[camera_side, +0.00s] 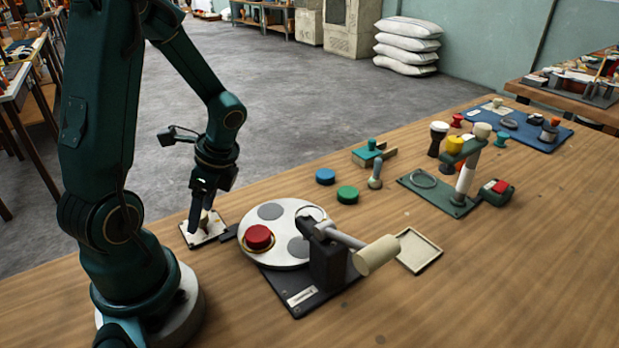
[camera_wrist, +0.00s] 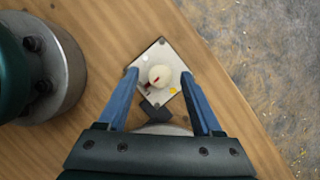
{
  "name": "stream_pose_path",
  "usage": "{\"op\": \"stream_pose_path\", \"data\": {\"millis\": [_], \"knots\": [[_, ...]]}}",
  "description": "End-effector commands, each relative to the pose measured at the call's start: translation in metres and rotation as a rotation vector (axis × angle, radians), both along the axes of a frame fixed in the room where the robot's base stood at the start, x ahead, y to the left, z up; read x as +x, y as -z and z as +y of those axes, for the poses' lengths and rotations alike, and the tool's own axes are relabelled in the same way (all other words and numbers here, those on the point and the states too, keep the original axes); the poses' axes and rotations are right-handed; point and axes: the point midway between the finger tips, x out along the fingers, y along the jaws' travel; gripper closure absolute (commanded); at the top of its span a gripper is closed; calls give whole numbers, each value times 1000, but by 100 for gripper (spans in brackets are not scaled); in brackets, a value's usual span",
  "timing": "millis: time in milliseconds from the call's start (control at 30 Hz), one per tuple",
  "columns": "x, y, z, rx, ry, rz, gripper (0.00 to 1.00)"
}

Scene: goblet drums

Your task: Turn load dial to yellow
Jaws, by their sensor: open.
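The load dial is a cream round knob (camera_wrist: 160,74) on a white square plate (camera_wrist: 162,56), seen below my gripper in the wrist view. The knob carries a small red mark on its top. A yellow dot (camera_wrist: 173,90) lies at the plate's lower right, and a red spot shows at the lower left. In the side view the plate (camera_side: 188,238) sits at the table's far edge, with the knob partly hidden by my gripper. My gripper (camera_side: 202,222) points down at the dial. Its blue fingers (camera_wrist: 160,77) are open on either side of the knob, with visible gaps.
Beside the dial stands a white turntable (camera_side: 283,257) with a red disc (camera_side: 258,237) and a dark press with a cream-ended lever (camera_side: 377,255). Blue (camera_side: 325,176) and green (camera_side: 347,194) discs lie beyond. An empty tray (camera_side: 418,251) lies right. The front table is clear.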

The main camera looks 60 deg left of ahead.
Motion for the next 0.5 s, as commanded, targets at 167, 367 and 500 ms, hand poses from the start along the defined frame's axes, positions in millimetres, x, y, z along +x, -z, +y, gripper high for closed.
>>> {"op": "stream_pose_path", "data": {"millis": [167,367,500], "knots": [[0,0,0,1,0,-1,33],[0,0,0,1,0,-1,100],[0,0,0,1,-2,-1,100]]}}
